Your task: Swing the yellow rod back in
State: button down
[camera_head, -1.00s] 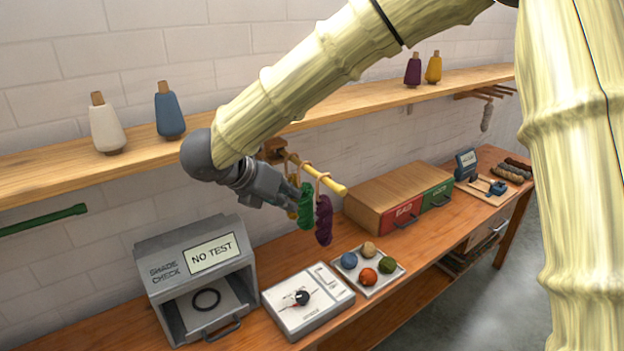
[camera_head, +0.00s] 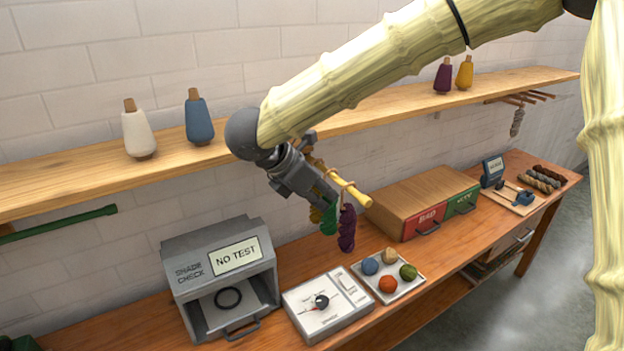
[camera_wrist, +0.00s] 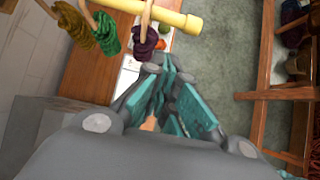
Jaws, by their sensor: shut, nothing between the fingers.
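The yellow rod (camera_head: 352,192) sticks out from the wall below the long shelf, its free end pointing to the right and front. Mustard, green (camera_head: 329,219) and purple (camera_head: 347,228) skeins hang from it on loops. In the wrist view the rod (camera_wrist: 160,14) crosses the top, with the mustard, green (camera_wrist: 107,34) and purple (camera_wrist: 147,45) skeins below it. My gripper (camera_head: 329,200) is shut and empty, beside the rod on its left and front side. In the wrist view my fingertips (camera_wrist: 168,64) are close to the purple skein; I cannot tell whether they touch it.
Below stand the shade-check box (camera_head: 222,276), a white scale (camera_head: 327,304) and a tray (camera_head: 405,283) of wool balls. A wooden drawer unit (camera_head: 410,198) stands behind to the right. The shelf (camera_head: 70,178) with cones runs above; a green rod (camera_head: 60,224) is at left.

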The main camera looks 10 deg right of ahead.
jog(key=shift+w+d+f+p, duration=0.25)
jog(key=shift+d+f+p, duration=0.1)
jog(key=shift+d, duration=0.4)
jog(key=shift+w+d+f+p, duration=0.2)
jog(key=shift+w+d+p, duration=0.15)
jog(key=shift+d, duration=0.4)
jog(key=shift+w+d+f+p, duration=0.2)
jog(key=shift+d+f+p, duration=0.15)
jog(key=shift+d, duration=0.4)
jog(key=shift+d, duration=0.1)
